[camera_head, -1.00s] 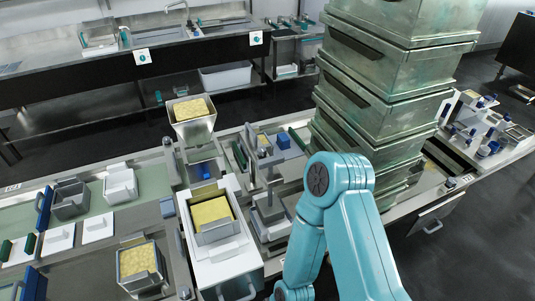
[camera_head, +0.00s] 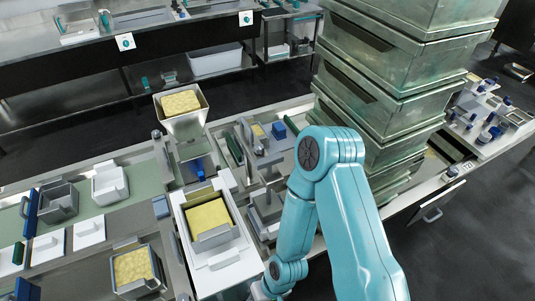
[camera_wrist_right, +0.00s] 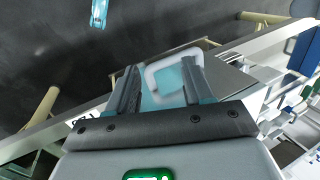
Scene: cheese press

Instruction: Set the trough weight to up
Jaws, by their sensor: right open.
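A white trough (camera_head: 235,272) stands at the lower middle of the bench in the head view, with a yellow block (camera_head: 208,214) and a grey metal piece (camera_head: 216,237) in it. I cannot tell which part is the trough weight or whether it is up. My right arm comes in from the lower right, and its gripper is hidden or out of the frame there. In the right wrist view my right gripper (camera_wrist_right: 160,85) is open. A pale, rounded loop-shaped part (camera_wrist_right: 160,58) shows beyond and between its fingers; contact cannot be told. My left gripper is not in view.
A tall stack of metal bins (camera_head: 385,85) stands just behind my right arm. A metal hopper with yellow content (camera_head: 181,104) is behind the trough. A metal box with yellow content (camera_head: 134,268) is at its left. Dark floor lies beyond the bench.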

